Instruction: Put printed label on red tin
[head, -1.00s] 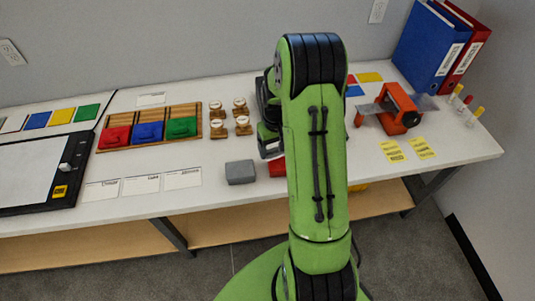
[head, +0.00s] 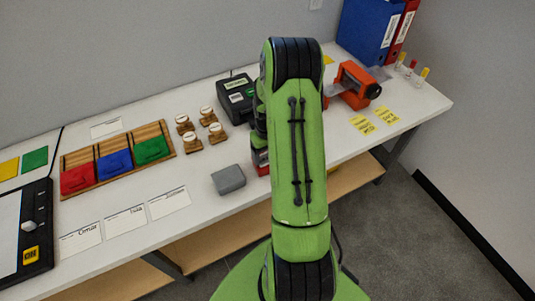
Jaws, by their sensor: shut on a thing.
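The black label printer (head: 236,98) stands at the back, left of my arm.
A grey block (head: 228,180) lies left of the tin. Wooden stamps (head: 218,133) stand behind it. An orange dispenser (head: 355,87) and yellow labels (head: 374,120) lie right.

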